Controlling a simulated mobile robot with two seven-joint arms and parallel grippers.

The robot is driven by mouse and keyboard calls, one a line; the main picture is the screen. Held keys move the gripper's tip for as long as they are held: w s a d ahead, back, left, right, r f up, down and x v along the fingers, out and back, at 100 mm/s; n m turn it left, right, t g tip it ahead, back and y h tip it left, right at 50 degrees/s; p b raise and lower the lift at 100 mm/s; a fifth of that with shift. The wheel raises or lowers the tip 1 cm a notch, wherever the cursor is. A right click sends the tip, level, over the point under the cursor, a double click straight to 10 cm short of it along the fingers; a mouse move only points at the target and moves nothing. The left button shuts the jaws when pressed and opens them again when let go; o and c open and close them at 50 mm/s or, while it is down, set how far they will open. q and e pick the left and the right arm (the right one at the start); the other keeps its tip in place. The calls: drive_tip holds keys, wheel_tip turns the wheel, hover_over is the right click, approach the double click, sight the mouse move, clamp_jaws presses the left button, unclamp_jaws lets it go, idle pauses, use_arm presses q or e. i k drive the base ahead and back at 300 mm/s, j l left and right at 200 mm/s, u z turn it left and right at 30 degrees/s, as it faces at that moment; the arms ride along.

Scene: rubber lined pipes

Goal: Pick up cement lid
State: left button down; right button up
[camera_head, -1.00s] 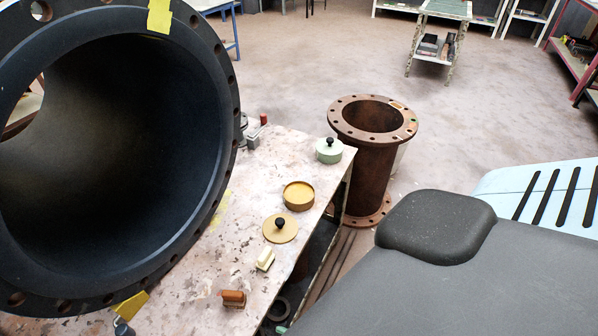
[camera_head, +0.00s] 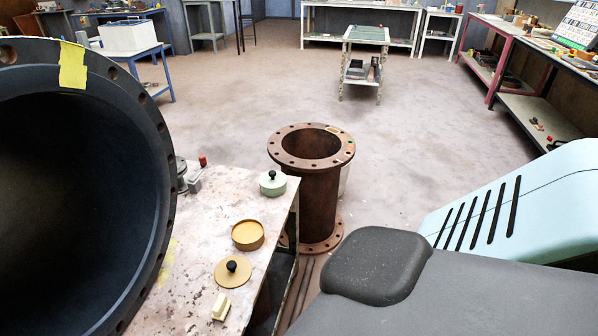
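A flat tan lid (camera_head: 233,272) with a black knob lies on the table (camera_head: 196,252) in front of an open tan round pot (camera_head: 248,235). I take it to be the cement lid. A pale green pot with its own lid and black knob (camera_head: 272,182) stands farther back near the table's right edge. Neither of my grippers shows in this view, and nothing is seen touching the lid.
A large dark rubber-lined pipe (camera_head: 70,200) fills the left side beside the table. A rusty flanged pipe (camera_head: 318,185) stands on the floor right of the table. A cream-handled tool (camera_head: 221,306) lies near the lid. Open floor (camera_head: 420,120) lies beyond.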

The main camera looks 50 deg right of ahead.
sight(234, 272)
drive_tip(key=z, duration=1.2)
